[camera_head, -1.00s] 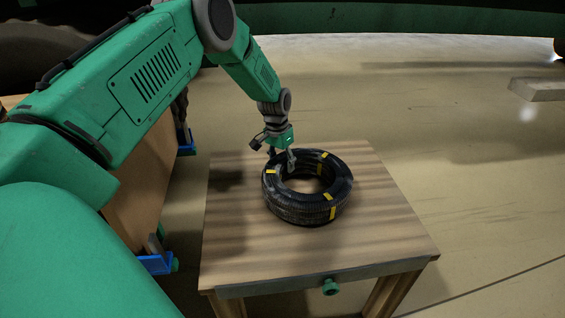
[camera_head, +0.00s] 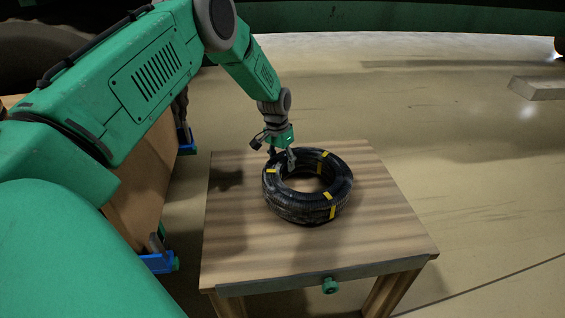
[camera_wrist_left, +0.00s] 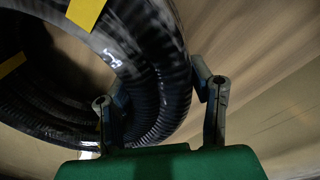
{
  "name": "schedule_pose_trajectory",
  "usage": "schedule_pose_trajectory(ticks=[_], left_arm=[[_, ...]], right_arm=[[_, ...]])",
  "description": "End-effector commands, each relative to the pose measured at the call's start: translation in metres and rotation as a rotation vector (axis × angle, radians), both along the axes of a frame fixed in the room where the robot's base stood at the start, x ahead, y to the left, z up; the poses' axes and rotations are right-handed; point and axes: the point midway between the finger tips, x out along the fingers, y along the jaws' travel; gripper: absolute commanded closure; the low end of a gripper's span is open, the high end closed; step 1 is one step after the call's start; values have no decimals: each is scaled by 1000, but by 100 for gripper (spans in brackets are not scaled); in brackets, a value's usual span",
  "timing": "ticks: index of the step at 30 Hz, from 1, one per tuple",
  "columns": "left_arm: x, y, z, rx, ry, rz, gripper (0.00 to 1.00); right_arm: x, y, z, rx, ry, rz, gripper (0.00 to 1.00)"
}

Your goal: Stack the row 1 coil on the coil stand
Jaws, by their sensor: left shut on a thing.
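A black ribbed hose coil (camera_head: 322,209) with yellow tape bands lies flat on a wooden-topped stand (camera_head: 385,243). My left gripper (camera_head: 281,161) reaches down at the coil's far left side. It is shut on the coil's ring. In the left wrist view the coil (camera_wrist_left: 165,75) passes between the two fingers of the gripper (camera_wrist_left: 162,100), with a pale mark on its surface. The coil's underside is hidden, so I cannot tell whether it touches the top. My right gripper is in neither view.
A brown wooden panel or box (camera_head: 140,195) with blue-and-green fittings (camera_head: 158,263) stands left of the stand, partly behind my arm. Open floor lies to the right, with a pale block (camera_head: 540,88) far off.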

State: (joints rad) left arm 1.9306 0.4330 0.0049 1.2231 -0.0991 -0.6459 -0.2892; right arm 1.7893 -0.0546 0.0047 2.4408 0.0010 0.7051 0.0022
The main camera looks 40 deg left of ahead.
Motion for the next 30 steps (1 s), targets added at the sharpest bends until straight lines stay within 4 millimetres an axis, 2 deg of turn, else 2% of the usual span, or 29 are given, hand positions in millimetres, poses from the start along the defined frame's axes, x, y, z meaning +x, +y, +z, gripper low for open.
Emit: schedule_pose_trajectory(ticks=[30], left_arm=[[2,-1,-6,-2,-4,1,100]], right_arm=[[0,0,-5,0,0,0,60]])
